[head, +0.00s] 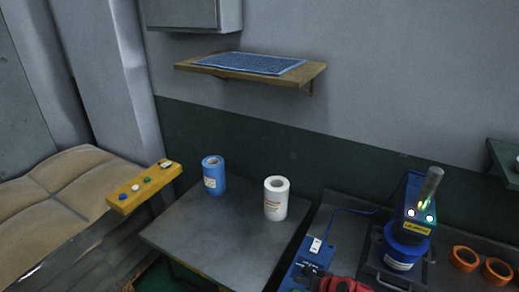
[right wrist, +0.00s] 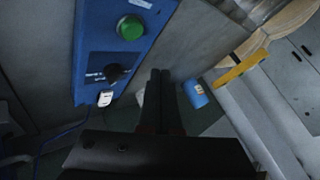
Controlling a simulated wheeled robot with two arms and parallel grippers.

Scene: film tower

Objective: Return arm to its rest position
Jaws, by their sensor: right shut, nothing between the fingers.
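My right gripper (right wrist: 160,76) shows in the right wrist view with its two dark fingers together and nothing between them. It is beside the blue control box (right wrist: 120,50), which has a green button (right wrist: 130,28) and a black knob (right wrist: 117,72). The fingers appear apart from the box. The control box (head: 302,268) also shows at the bottom of the head view, partly cut off by the frame edge. My left gripper is in neither view.
A blue roll (head: 213,175) and a white roll (head: 276,198) stand upright on a grey table (head: 210,240). A blue machine (head: 405,245) and orange rings (head: 464,258) are at right. A wooden shelf (head: 310,77) holds a blue mat (head: 250,63). A yellow button panel (head: 143,187) is at left.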

